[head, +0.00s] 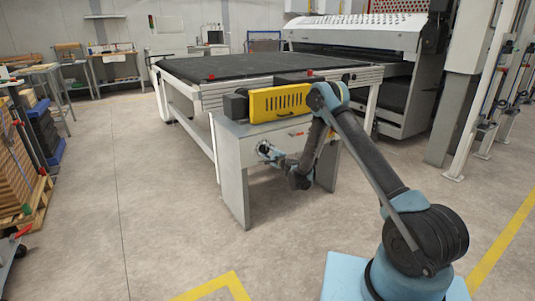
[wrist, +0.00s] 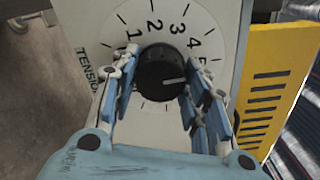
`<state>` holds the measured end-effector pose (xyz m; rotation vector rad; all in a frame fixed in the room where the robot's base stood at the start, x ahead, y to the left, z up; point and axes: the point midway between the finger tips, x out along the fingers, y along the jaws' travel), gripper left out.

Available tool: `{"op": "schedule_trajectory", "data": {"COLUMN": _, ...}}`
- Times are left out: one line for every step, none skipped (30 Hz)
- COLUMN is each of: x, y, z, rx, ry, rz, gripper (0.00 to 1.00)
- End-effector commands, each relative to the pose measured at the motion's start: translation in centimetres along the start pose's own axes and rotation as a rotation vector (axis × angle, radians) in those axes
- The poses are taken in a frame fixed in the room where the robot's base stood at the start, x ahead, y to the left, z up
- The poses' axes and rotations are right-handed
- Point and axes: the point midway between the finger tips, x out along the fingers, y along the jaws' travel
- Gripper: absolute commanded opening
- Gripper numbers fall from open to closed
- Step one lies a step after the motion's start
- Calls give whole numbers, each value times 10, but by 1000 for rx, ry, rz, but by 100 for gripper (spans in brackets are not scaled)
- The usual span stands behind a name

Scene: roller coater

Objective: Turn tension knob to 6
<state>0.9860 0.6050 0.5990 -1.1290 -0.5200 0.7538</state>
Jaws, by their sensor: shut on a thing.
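The black round tension knob (wrist: 160,72) sits at the centre of a white dial plate (wrist: 115,22) marked "TENSION", in the wrist view. Numbers 1 to 5 are readable around it. The knob's white pointer line points right, a little below the 5, toward my right finger. Any number there is hidden behind the finger. My gripper (wrist: 163,68) is shut on the knob, with blue-padded fingers on its left and right sides. In the head view my gripper (head: 264,151) is at the front of the grey end panel (head: 233,150), and the knob is too small and covered to make out.
A yellow slotted guard (head: 278,102) is on the machine just above the panel, and stands right of the dial in the wrist view (wrist: 275,85). The long dark conveyor table (head: 245,70) extends behind. Stacked boards (head: 15,165) stand far left. The floor in front is clear.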

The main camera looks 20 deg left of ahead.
Motion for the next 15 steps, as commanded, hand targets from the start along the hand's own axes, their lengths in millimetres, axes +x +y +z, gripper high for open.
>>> {"op": "schedule_trajectory", "data": {"x": 0, "y": 0, "z": -3, "rx": 43, "ry": 5, "rz": -2, "gripper": 18}}
{"op": "schedule_trajectory", "data": {"x": 0, "y": 0, "z": -3, "rx": 71, "ry": 5, "rz": -2, "gripper": 18}}
{"op": "schedule_trajectory", "data": {"x": 0, "y": 0, "z": -3, "rx": 109, "ry": 5, "rz": -2, "gripper": 18}}
{"op": "schedule_trajectory", "data": {"x": -1, "y": 1, "z": -3, "rx": 137, "ry": 5, "rz": -2, "gripper": 18}}
{"op": "schedule_trajectory", "data": {"x": -1, "y": 1, "z": -3, "rx": 165, "ry": 5, "rz": -2, "gripper": 18}}
{"op": "schedule_trajectory", "data": {"x": -1, "y": 1, "z": -3, "rx": 202, "ry": 5, "rz": -2, "gripper": 18}}
{"op": "schedule_trajectory", "data": {"x": -1, "y": 1, "z": -3, "rx": 228, "ry": 5, "rz": -2, "gripper": 18}}
{"op": "schedule_trajectory", "data": {"x": -1, "y": 1, "z": -3, "rx": 254, "ry": 5, "rz": -2, "gripper": 18}}
{"op": "schedule_trajectory", "data": {"x": -1, "y": 1, "z": -3, "rx": 288, "ry": 5, "rz": -2, "gripper": 18}}
{"op": "schedule_trajectory", "data": {"x": -1, "y": 1, "z": -3, "rx": 312, "ry": 5, "rz": -2, "gripper": 18}}
{"op": "schedule_trajectory", "data": {"x": -1, "y": 1, "z": -3, "rx": 336, "ry": 5, "rz": -2, "gripper": 18}}
{"op": "schedule_trajectory", "data": {"x": -1, "y": 2, "z": -3, "rx": 367, "ry": 4, "rz": -2, "gripper": 18}}
{"op": "schedule_trajectory", "data": {"x": -1, "y": 2, "z": -3, "rx": 389, "ry": 4, "rz": -2, "gripper": 18}}
{"op": "schedule_trajectory", "data": {"x": -1, "y": 2, "z": -3, "rx": 410, "ry": 4, "rz": -2, "gripper": 18}}
{"op": "schedule_trajectory", "data": {"x": -1, "y": 2, "z": -3, "rx": 436, "ry": 4, "rz": -2, "gripper": 18}}
